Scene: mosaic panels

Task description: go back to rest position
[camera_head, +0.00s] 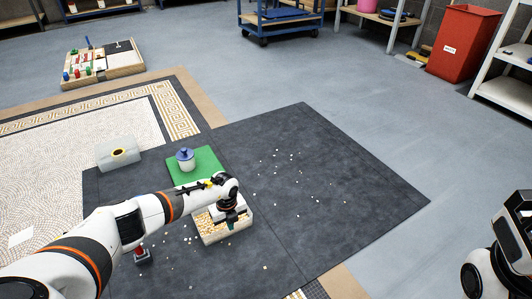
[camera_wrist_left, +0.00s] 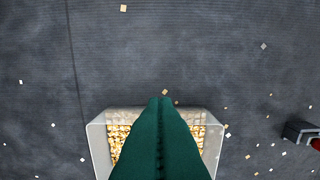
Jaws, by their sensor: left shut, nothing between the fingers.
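My left arm reaches in from the left in the head view, and its gripper (camera_head: 231,225) is over an open box of small beige tiles (camera_head: 222,238). In the left wrist view the green fingers (camera_wrist_left: 162,110) are pressed together with nothing between them. They hide the middle of the box, whose pale rim (camera_wrist_left: 97,135) shows on both sides. Part of my right arm (camera_head: 500,255) shows at the right edge of the head view, but I cannot make out its fingertips.
A green mat (camera_head: 208,165) bears a white jar with a blue lid (camera_head: 186,160). A red-topped tool (camera_head: 141,254) stands near my left forearm. Small loose tiles are scattered on the dark mat (camera_head: 340,190). A red bin (camera_head: 462,45) stands far right.

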